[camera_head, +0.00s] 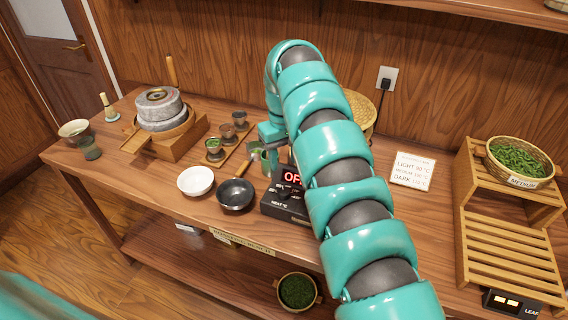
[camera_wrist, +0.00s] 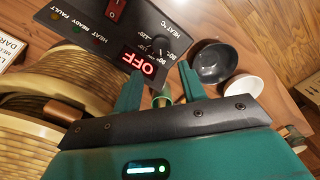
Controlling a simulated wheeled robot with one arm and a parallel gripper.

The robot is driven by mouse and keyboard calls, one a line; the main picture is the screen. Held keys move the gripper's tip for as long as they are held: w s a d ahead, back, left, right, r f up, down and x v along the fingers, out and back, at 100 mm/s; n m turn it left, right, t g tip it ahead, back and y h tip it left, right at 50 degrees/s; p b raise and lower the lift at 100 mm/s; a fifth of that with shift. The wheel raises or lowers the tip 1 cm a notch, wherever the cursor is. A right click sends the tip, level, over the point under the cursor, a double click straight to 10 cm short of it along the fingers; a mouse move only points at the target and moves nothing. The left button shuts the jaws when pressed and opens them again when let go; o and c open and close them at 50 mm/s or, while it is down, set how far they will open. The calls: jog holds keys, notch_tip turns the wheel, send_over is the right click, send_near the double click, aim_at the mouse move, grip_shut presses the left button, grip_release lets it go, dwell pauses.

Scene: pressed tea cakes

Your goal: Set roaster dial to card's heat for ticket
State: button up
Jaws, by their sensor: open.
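The black roaster control box (camera_head: 290,207) stands at the table's front edge, partly hidden by my arm. Its red display (camera_wrist: 139,62) reads OFF. The dial (camera_wrist: 160,45) is a dark round knob beside the display, with heat marks around it. My gripper (camera_wrist: 159,70) is open, its two fingers pointing at the panel near the dial and apparently not around it. In the head view my gripper (camera_head: 264,150) is partly hidden behind my arm. The white card (camera_head: 413,171) lists LIGHT, which looks like 90 °C, MEDIUM and DARK; the latter figures are too small to read surely. I cannot make out a ticket.
A dark bowl (camera_head: 236,195) and a white bowl (camera_head: 196,181) stand left of the box. A stone mill (camera_head: 160,108) is further left. Bamboo steamers (camera_wrist: 75,80) are close to my gripper. A basket labelled MEDIUM (camera_head: 519,158) sits on the wooden rack (camera_head: 509,251) at right.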

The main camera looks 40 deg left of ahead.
notch_tip(320, 180, up, 6)
jog(key=p, duration=0.5)
jog(key=shift+r+p, duration=0.25)
jog(key=shift+p, duration=0.05)
